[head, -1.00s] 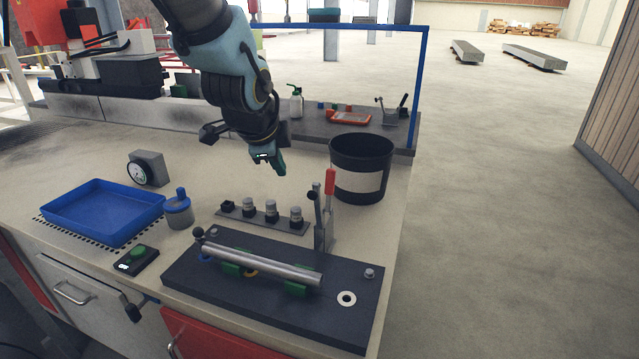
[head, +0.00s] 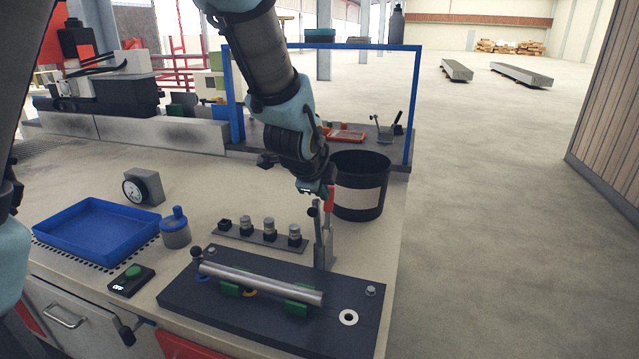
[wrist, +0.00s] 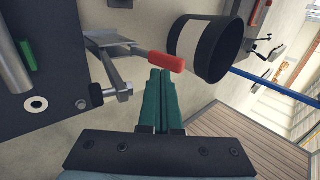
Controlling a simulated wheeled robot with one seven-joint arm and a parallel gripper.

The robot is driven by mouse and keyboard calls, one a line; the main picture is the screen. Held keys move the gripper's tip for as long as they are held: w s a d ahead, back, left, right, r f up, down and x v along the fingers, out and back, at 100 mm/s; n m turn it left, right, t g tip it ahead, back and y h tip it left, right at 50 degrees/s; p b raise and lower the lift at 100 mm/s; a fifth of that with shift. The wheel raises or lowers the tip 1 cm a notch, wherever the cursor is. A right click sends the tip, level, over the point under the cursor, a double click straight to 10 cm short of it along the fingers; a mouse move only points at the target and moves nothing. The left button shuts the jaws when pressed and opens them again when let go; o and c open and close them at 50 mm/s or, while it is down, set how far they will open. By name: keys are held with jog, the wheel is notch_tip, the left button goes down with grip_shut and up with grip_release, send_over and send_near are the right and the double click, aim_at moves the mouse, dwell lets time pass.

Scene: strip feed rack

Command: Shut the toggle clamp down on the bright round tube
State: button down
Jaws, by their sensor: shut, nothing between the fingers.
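The bright round tube (head: 262,283) lies across green supports (head: 299,306) on a dark plate. The toggle clamp (head: 323,240) stands at the plate's back edge with its handle up, so it is open. Its red handle (wrist: 168,61) shows in the wrist view just beyond my fingertips. My gripper (head: 318,190) is shut and empty beside the top of the handle; in the wrist view its green fingers (wrist: 161,75) are together, very near the red grip. I cannot tell if they touch. In the head view my gripper partly hides the handle.
A black bin with a pale band (head: 358,186) stands close behind the clamp. A rack of small posts (head: 262,238), a grey-blue pot (head: 175,232) and a blue tray (head: 95,236) are to the left. A dark plate (head: 205,309) carries the tube, with a white washer (head: 348,317) at right.

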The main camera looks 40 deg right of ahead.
jog(key=shift+x, duration=1.35)
jog(key=shift+r, duration=0.1)
